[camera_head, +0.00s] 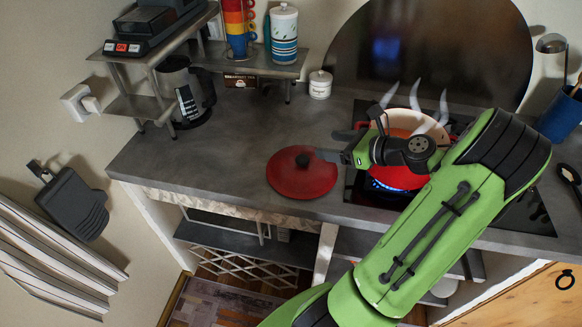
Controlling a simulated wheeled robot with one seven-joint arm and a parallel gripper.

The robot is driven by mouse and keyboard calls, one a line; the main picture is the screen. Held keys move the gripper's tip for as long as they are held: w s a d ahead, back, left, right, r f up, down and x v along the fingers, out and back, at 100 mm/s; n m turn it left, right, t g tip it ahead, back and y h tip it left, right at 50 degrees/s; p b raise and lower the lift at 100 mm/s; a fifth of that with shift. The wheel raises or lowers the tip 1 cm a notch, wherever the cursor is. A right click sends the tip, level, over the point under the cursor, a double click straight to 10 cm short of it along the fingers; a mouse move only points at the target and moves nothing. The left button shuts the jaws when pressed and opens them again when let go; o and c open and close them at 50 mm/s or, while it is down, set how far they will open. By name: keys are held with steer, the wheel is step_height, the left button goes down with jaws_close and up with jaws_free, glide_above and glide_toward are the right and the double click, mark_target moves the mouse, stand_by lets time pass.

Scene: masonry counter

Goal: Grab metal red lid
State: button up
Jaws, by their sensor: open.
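The red metal lid (300,182) lies flat on the grey counter, left of the stove, with a black knob on top. My gripper (317,156) reaches in from the right, just beside the knob and over the lid's right part. Its jaws are open. Whether the fingertips reach around the knob or stop short of it is too small to tell. My green arm crosses the right side of the view and hides part of the stove.
A steaming red pot (407,121) stands on a lit blue gas flame, behind and below my wrist. A kettle-like jug (183,92) and a shelf (253,62) with stacked cups stand at the back left. The counter (210,150) left of the lid is clear.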

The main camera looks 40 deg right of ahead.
steer(key=b, duration=0.2)
glide_toward(307, 160)
steer(key=shift+x, duration=1.25)
steer(key=b+x, duration=0.1)
steer(key=x, duration=0.5)
steer(key=shift+w+a+f+b, duration=0.15)
steer(key=shift+w+f+b, duration=0.15)
steer(key=shift+b, duration=0.1)
steer(key=shift+r, duration=0.1)
steer(key=shift+s, duration=0.1)
steer(key=shift+c, duration=0.3)
jaws_close()
